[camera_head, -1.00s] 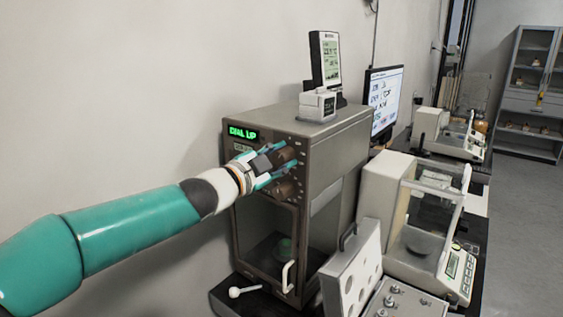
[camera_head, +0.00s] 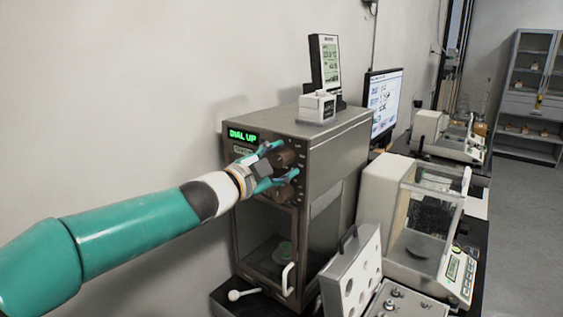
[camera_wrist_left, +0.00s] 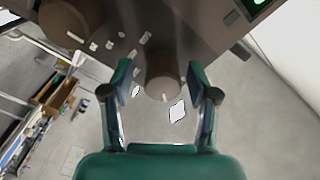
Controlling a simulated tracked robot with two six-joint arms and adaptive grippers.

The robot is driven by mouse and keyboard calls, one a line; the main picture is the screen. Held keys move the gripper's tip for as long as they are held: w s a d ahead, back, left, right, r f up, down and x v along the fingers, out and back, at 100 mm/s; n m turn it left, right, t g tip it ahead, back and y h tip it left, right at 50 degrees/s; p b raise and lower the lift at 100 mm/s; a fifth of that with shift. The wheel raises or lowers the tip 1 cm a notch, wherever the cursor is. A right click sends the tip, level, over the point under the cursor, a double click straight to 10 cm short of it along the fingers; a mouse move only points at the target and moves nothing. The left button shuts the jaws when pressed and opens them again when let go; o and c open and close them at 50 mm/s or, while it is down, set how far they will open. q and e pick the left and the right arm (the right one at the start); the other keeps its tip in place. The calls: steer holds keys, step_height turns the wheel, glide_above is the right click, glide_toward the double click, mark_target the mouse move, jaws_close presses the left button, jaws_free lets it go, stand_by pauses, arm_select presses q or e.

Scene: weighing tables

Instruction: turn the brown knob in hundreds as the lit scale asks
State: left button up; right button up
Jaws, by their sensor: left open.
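The brown scale cabinet (camera_head: 345,140) carries a lit green display (camera_head: 242,135) that reads "DIAL UP". Two brown knobs sit on its front, an upper knob (camera_head: 288,157) and a lower knob (camera_head: 284,193). My left gripper (camera_head: 276,165) is open at the upper knob, and its lower finger partly covers the panel between the knobs. In the left wrist view, the upper knob (camera_wrist_left: 163,74) stands between the open fingers (camera_wrist_left: 162,92), with a gap on both sides. The other knob (camera_wrist_left: 70,20) is at the upper left. My right gripper is not in view.
Below the knobs is a glass door with a pale handle (camera_head: 288,279). A white balance (camera_head: 384,200) and an open grey weight case (camera_head: 352,280) stand to the right. A small white device (camera_head: 318,106) sits on the cabinet top. The wall is close on the left.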

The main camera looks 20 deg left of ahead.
arm_select(q)
steer(key=shift+s+a, duration=0.1)
steer(key=v, duration=1.1)
steer(key=shift+s, duration=0.4)
stand_by(0.9)
